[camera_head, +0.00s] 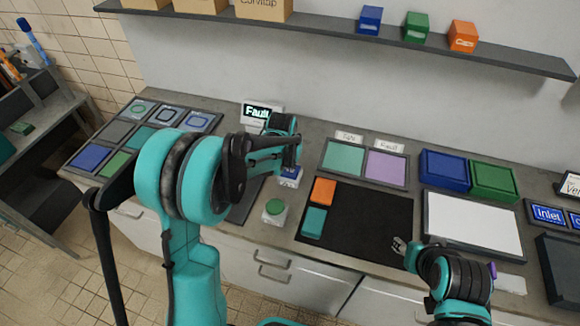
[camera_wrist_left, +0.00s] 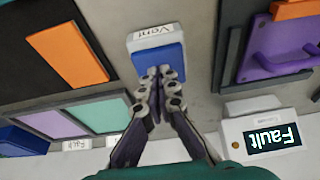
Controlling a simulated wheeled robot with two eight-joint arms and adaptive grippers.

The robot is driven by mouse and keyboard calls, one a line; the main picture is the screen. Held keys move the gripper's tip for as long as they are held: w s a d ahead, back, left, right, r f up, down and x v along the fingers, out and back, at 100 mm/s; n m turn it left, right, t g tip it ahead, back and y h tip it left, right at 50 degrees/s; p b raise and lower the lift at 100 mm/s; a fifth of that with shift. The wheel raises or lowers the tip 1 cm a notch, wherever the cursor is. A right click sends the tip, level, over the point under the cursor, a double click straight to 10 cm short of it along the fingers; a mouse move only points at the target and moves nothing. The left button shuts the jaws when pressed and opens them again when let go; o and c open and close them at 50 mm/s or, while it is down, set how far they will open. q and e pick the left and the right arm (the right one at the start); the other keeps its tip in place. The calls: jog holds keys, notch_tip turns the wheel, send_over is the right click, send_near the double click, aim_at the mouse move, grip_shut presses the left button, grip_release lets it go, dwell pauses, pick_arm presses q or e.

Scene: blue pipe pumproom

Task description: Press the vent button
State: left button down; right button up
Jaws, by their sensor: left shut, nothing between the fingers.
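The vent button is a blue cap on a white base labelled "Vent" (camera_wrist_left: 158,59). In the head view it shows on the counter (camera_head: 290,178), partly hidden under my left gripper. My left gripper (camera_head: 293,158) points down over it, shut and empty. In the left wrist view its fingertips (camera_wrist_left: 159,74) overlap the near part of the blue cap; I cannot tell whether they touch it. My right gripper (camera_head: 399,245) is low at the right, over the counter's front part near the black mat; its finger opening is too small to judge.
A green button on a white base (camera_head: 274,211) stands just in front of the vent button. A "Fault" display (camera_head: 262,113) stands behind. A black mat (camera_head: 365,225) with orange and teal blocks lies to the right. A shelf (camera_head: 340,30) runs above along the wall.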

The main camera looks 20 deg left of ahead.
pick_arm(q)
notch_tip(320, 180, up, 4)
jog(key=shift+r+p, duration=0.1)
jog(key=shift+p, duration=1.1)
jog(key=p+v, duration=0.2)
jog(key=v, duration=0.7)
jog(key=shift+s, duration=0.2)
pick_arm(e)
notch_tip(320, 180, up, 5)
jog(key=shift+s+f, duration=0.1)
jog(key=shift+s, duration=0.05)
pick_arm(q)
jog(key=s+f+t+b, duration=0.2)
jog(key=s+t+b, duration=0.2)
jog(key=s, duration=1.8)
jog(key=b, duration=0.3)
jog(key=shift+s+f, duration=0.25)
jog(key=shift+s, duration=0.15)
pick_arm(e)
notch_tip(320, 180, down, 7)
jog(key=shift+r, duration=0.2)
